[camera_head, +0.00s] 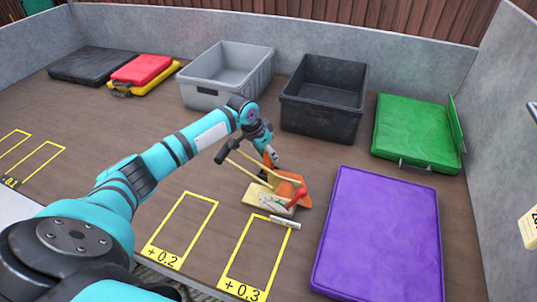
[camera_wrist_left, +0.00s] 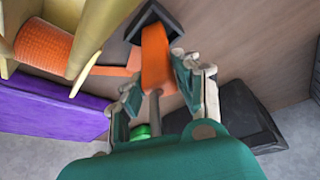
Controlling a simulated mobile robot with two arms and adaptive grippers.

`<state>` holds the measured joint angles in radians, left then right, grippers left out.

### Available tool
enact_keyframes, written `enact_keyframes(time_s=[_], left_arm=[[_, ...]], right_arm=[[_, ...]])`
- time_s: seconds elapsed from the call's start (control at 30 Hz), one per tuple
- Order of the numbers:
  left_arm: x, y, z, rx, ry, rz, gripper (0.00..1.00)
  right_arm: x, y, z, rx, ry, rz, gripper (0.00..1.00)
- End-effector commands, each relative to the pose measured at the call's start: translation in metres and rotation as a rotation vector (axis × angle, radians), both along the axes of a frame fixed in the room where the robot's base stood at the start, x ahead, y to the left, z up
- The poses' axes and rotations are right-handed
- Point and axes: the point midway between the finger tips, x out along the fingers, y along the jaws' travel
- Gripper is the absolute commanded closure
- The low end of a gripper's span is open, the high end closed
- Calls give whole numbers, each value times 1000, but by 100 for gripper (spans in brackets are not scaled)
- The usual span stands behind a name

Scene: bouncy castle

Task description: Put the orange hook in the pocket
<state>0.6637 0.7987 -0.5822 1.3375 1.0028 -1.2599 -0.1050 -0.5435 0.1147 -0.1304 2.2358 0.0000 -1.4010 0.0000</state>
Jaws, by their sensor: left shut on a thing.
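My left gripper (camera_head: 268,163) reaches down over the floor near the middle of the head view. In the left wrist view, its fingers (camera_wrist_left: 160,88) are closed around the orange hook (camera_wrist_left: 155,58), which shows as an orange strip with a thin grey rod. Beside and below the gripper is a cluster with yellow bars (camera_head: 247,171), an orange piece (camera_head: 288,187), a cream block (camera_head: 262,196) and a red knob. In the wrist view, the textured orange piece (camera_wrist_left: 42,45) lies at the left between yellow bars. I cannot clearly make out the pocket. My right gripper is out of view.
A grey bin (camera_head: 228,87), a black bin (camera_head: 322,109) and a green case (camera_head: 415,133) stand along the back. A purple mat (camera_head: 380,240) lies at the right. Red and black cases lie far left. A white marker (camera_head: 285,222) lies by yellow floor markings. The left floor is mostly free.

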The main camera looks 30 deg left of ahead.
Motion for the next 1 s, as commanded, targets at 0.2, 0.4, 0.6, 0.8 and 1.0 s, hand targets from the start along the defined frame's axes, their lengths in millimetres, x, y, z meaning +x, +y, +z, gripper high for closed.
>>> enact_keyframes(time_s=[0.2, 0.4, 0.6, 0.8, 1.0], left_arm=[[0, 0, 1, 0, -1, 0, 100], [0, 0, -2, -1, -1, 1, 60], [0, 0, -2, -1, -1, 1, 45], [0, 0, -1, 1, -1, 0, 45], [-7, 4, 24, 1, -3, 1, 45]], right_arm=[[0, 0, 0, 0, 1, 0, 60], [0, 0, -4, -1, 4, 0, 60], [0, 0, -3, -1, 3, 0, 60], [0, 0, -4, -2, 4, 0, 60], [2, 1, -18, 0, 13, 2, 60]])
